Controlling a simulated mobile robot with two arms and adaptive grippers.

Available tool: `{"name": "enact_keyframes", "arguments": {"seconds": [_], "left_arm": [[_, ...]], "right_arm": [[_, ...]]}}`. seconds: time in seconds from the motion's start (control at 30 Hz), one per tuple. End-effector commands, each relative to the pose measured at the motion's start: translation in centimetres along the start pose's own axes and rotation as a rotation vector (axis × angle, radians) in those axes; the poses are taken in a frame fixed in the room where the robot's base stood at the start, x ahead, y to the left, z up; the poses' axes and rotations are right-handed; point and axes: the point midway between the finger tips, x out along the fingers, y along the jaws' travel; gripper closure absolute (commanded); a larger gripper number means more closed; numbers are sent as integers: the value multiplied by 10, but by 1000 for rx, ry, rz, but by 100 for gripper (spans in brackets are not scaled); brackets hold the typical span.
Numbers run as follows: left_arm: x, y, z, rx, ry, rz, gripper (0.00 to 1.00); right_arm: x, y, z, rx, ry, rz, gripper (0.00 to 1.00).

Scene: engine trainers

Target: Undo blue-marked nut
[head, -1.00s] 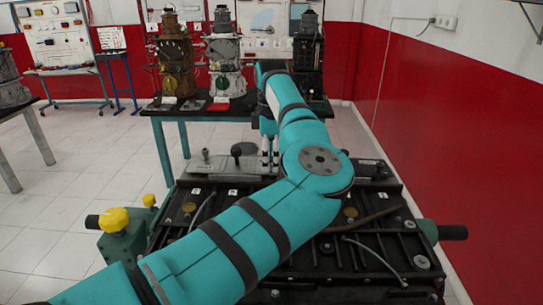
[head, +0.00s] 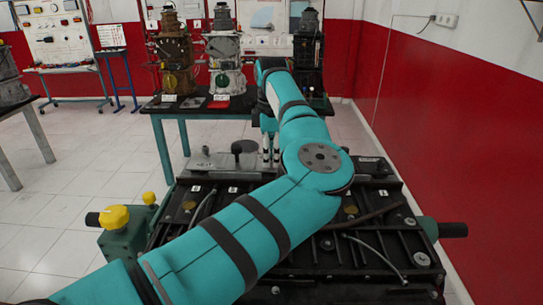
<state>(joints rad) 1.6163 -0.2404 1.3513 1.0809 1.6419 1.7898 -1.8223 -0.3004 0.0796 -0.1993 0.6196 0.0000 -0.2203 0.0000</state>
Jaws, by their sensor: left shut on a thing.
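A black engine trainer (head: 330,262) with a ribbed top fills the lower middle. A grey metal plate (head: 213,168) runs along its far edge. My left arm reaches across the engine from the lower left. My left gripper (head: 270,158) points down at the far metal plate, its two light fingers close together. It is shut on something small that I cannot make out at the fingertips. No blue-marked nut can be made out; the arm and gripper hide part of the engine top. My right gripper is not in view.
A dark round knob (head: 237,147) stands just left of the gripper. A yellow knob (head: 115,217) sits on the stand's left side. A table (head: 205,112) with several engines stands behind. A red and white wall (head: 450,150) closes the right side. The floor at left is mostly clear.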

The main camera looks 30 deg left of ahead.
Motion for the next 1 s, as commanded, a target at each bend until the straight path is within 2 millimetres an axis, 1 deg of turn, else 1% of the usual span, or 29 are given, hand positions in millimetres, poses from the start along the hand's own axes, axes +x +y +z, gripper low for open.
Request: {"name": "enact_keyframes", "arguments": {"seconds": [0.27,0.6,1.0], "left_arm": [[2,0,0,-164,-1,-1,100],[1,0,0,-481,-1,-1,100],[0,0,1,-861,-1,-2,100]], "right_arm": [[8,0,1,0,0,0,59],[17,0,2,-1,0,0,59],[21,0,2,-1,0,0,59]]}}
